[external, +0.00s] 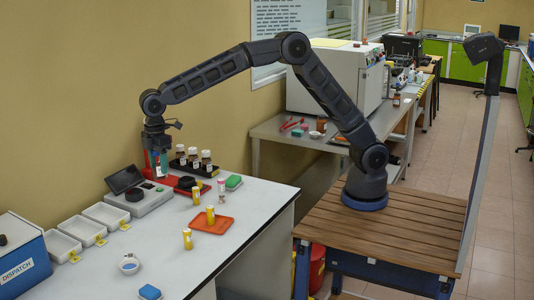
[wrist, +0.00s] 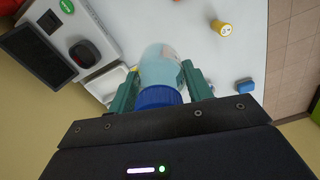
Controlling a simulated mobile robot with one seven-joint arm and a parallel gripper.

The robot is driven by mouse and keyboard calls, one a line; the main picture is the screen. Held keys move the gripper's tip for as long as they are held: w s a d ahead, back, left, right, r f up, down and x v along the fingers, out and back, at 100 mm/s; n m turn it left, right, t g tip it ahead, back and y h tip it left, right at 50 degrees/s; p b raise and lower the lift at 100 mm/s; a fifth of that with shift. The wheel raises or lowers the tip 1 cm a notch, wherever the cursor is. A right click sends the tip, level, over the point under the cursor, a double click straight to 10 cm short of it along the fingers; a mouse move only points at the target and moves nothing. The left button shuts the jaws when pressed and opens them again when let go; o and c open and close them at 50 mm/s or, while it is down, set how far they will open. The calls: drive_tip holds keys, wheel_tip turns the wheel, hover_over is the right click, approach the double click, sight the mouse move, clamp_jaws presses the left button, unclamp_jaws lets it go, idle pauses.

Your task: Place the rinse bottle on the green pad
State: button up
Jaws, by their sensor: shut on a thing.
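My gripper (external: 157,168) is over the back left of the white table, next to the analyser with the dark screen. In the wrist view my gripper (wrist: 160,76) has its two teal fingers shut on the sides of the rinse bottle (wrist: 161,62), a clear pale-blue bottle with a blue cap. The cap points towards the wrist camera. In the external view the fingers largely hide the bottle, and I cannot tell whether its base touches anything. A small green pad (external: 233,183) lies on the table to the right of my gripper.
A black rack of brown bottles (external: 193,163) stands right of my gripper. White bins (external: 82,230), a blue dispatch box (external: 20,256) and a small white bowl (external: 129,264) are at the left. The front right tabletop is clear.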

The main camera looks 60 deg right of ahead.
drive_tip(key=w+d+r, duration=0.1)
drive_tip(key=d+r, duration=0.1)
drive_tip(key=d, duration=0.8)
drive_tip(key=w+d+r, duration=0.1)
drive_tip(key=w+d, duration=0.1)
drive_tip(key=d, duration=0.8)
drive_tip(key=n, duration=0.1)
hover_over(232, 179)
drive_tip(key=f, duration=1.9)
drive_tip(key=shift+d+f, duration=0.15)
drive_tip(key=shift+d, duration=0.05)
drive_tip(key=shift+f, duration=0.1)
drive_tip(key=o, duration=1.1)
drive_tip(key=shift+w, duration=0.1)
